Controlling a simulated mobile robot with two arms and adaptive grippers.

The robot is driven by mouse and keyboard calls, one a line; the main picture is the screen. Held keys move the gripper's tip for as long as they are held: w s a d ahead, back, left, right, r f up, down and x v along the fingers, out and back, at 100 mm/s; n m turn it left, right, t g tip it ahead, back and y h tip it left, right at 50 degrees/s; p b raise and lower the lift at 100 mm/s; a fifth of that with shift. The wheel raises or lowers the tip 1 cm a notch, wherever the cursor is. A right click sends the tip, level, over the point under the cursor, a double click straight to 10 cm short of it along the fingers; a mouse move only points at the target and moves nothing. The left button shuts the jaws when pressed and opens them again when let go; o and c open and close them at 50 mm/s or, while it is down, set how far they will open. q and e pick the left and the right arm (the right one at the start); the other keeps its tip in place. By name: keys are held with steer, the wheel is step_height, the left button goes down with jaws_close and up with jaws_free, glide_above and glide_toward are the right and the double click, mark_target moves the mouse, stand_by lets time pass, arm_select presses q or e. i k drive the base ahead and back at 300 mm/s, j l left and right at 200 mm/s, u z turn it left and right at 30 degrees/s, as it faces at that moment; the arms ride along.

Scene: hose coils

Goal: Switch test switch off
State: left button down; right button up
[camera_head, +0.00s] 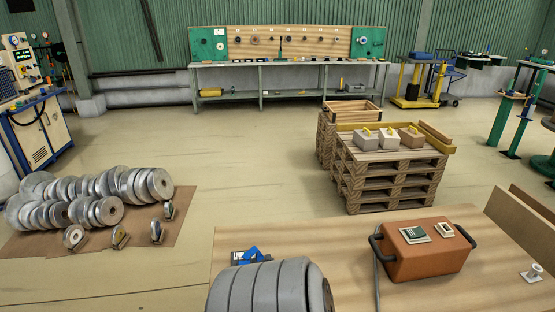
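An orange-brown box (428,262) with black handles at its ends stands on the wooden table in the right foreground. On its top are a plate with a dark panel (414,235) and, to its right, a small pale plate with a switch-like part (444,229). This may be the test switch, but no label is readable and its position is too small to tell.
A large grey coil (262,288) lies on the near table (345,262), left of the box, with blue items behind it. A pale spool-like fitting (532,273) stands at the right. Grey coils (85,196) lie on a floor mat. Stacked pallets (388,175) stand beyond the table.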

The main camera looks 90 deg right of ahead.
mark_target(418, 232)
steer(key=z, duration=3.85)
